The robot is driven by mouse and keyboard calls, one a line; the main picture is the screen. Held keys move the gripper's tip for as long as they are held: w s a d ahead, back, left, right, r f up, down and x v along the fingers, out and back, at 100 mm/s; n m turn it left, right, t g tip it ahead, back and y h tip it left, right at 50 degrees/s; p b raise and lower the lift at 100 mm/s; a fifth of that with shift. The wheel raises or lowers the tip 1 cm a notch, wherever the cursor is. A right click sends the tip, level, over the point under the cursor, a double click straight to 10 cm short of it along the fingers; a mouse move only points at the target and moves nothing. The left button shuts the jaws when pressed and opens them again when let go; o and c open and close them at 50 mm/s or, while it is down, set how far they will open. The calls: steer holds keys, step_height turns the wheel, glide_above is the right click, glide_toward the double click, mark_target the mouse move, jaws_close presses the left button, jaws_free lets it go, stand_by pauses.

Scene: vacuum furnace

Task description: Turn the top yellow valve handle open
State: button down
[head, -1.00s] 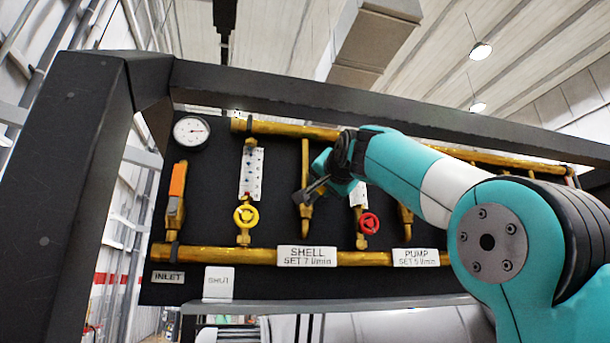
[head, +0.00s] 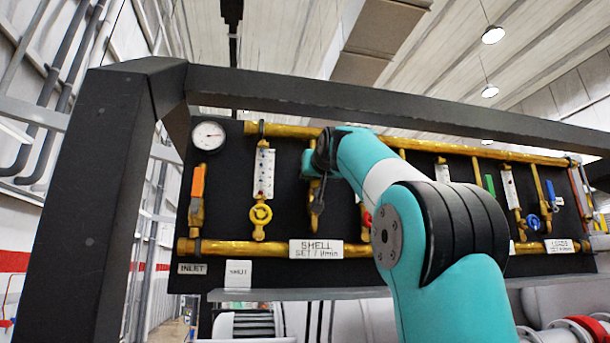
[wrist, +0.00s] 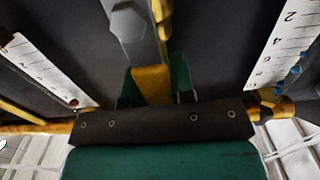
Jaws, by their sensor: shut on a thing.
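The yellow valve handle (wrist: 152,86) shows in the wrist view as a yellow grip on a grey metal lever with a hex bolt near its top. My gripper (wrist: 154,78) has its green fingers on both sides of this grip, shut on it. In the head view my gripper (head: 317,198) is in front of the panel, above the SHELL label (head: 316,249). There it and my wrist hide most of the handle, so its angle is hard to tell.
The black panel carries brass pipes (head: 225,247), a gauge (head: 209,135), an orange lever (head: 197,181), a yellow round wheel (head: 260,214), a white flow scale (head: 264,173) and a blue handle (head: 532,222). A dark frame post (head: 110,200) stands at left, with a beam above.

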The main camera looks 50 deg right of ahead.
steer(key=shift+a+r, duration=0.1)
steer(key=shift+r, duration=0.1)
stand_by(0.3)
steer(key=c, duration=1)
jaws_free()
steer(key=shift+f, duration=0.1)
steer(key=shift+o, duration=0.2)
